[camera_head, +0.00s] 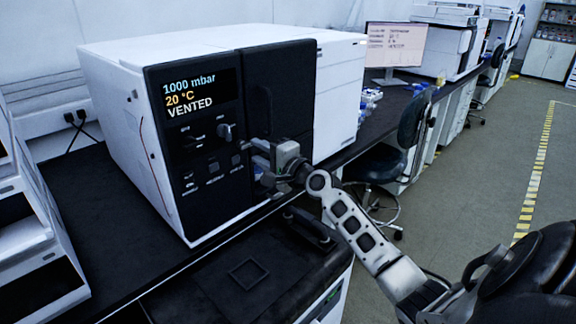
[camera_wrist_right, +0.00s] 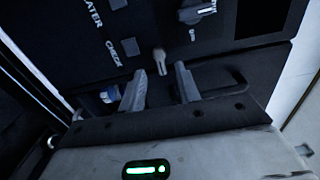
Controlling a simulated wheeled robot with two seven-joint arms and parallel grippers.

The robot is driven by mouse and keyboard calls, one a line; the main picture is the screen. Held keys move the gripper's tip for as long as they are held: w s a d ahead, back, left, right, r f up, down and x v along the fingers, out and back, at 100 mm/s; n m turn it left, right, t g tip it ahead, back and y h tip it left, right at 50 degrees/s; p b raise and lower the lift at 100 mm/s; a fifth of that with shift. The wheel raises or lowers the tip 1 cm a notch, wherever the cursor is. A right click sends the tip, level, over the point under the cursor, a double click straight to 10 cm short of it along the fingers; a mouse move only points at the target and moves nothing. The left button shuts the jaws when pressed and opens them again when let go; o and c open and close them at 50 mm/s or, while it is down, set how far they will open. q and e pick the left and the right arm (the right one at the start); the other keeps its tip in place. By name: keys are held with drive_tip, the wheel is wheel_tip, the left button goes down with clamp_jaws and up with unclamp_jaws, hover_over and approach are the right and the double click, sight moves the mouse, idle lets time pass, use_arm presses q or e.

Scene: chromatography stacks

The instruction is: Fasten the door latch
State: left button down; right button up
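The white instrument (camera_head: 120,110) has a black front panel with a lit display reading "1000 mbar, 20 °C, VENTED". Its tall black door (camera_head: 280,90) is on the right of the panel and looks closed or nearly so. A small grey latch lever (camera_wrist_right: 160,60) shows in the right wrist view, pointing down between my right fingertips. My right gripper (camera_head: 260,162) is at the lower door, its fingers apart on either side of the lever; it also shows in the right wrist view (camera_wrist_right: 161,82). I cannot tell whether the fingers touch the lever. My left gripper is not in view.
A rotary knob (camera_head: 224,131) and several small buttons sit left of the door. Another white instrument (camera_head: 35,235) stands at the left. A monitor (camera_head: 396,45) stands on the bench behind, and a dark chair (camera_head: 408,130) is beyond my right arm.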

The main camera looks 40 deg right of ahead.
drive_tip(key=s+b, duration=0.1)
drive_tip(key=s, duration=1.1)
drive_tip(key=shift+d, duration=0.45)
drive_tip(key=shift+s, duration=0.15)
